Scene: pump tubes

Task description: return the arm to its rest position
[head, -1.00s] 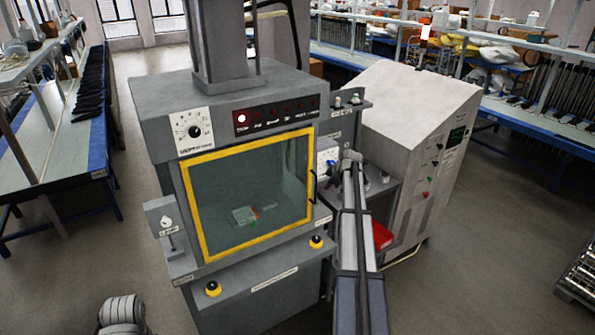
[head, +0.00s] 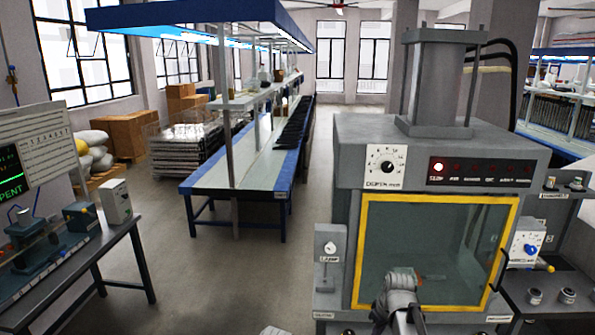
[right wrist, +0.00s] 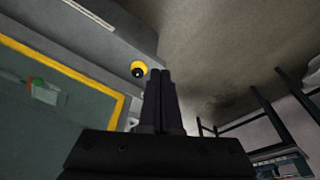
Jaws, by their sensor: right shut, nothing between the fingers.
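My right gripper (right wrist: 161,73) shows in the right wrist view with its two dark fingers together and nothing between them. It is apart from the grey press machine, near a yellow button with a black centre (right wrist: 138,70). In the head view, part of my arm (head: 400,285) rises from the bottom edge, in front of the lower part of the machine's yellow-framed window (head: 435,240); its fingertips cannot be made out there. My left gripper is not in view.
The grey press machine (head: 345,155) stands at the right, with a lamp box (head: 330,255) on its left side. A long blue-edged bench (head: 205,183) stands behind. A dark table with instruments (head: 115,240) is at the left. Open floor (head: 215,285) lies between.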

